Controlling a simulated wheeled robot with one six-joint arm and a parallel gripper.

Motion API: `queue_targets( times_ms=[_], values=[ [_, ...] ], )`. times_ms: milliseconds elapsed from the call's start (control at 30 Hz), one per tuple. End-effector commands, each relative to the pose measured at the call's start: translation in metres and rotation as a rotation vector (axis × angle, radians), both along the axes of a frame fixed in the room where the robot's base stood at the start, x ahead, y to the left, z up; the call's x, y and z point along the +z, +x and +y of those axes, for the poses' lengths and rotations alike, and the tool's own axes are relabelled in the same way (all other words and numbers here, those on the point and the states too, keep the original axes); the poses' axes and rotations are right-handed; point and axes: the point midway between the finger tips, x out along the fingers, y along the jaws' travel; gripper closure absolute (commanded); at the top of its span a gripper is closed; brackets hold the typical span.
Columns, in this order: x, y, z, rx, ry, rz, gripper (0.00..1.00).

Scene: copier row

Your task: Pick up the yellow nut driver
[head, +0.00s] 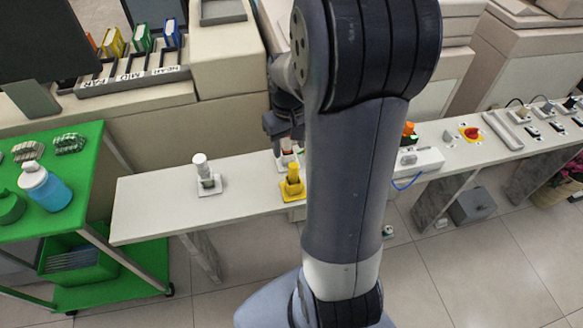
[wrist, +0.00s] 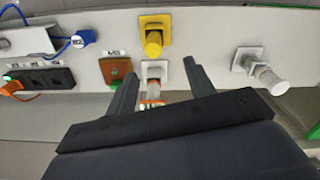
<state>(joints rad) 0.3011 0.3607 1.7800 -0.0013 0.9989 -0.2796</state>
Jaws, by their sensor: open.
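The yellow nut driver (head: 293,184) stands on a yellow square base at the front edge of the narrow white bench, just left of my arm. In the wrist view the yellow nut driver (wrist: 153,42) is above and beyond the fingertips, apart from them. My gripper (wrist: 163,70) is open, with its two fingers spread. A white-and-reddish piece on a white square plate (wrist: 155,70) shows between the fingers. In the head view my gripper (head: 284,128) is partly hidden by my arm, over the back of the bench, behind the yellow nut driver.
A white-handled tool (head: 203,172) stands on a white plate to the left. A green cart (head: 60,220) stands left. The bench's left end is clear.

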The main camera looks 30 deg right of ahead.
Motion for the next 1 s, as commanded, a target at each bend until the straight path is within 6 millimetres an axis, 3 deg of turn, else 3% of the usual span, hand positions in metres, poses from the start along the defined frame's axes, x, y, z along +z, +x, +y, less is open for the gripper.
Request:
queue_targets(
  times_ms=[300,567,800,1000],
  values=[
    [-0.046,-0.001,-0.001,-0.002,0.002,0.005,0.49],
    [-0.065,-0.002,-0.004,-0.003,0.003,0.005,0.49],
    [-0.096,-0.004,-0.008,-0.003,0.003,0.005,0.49],
    [-0.106,-0.003,-0.008,-0.003,0.002,0.002,0.49]
  ],
)
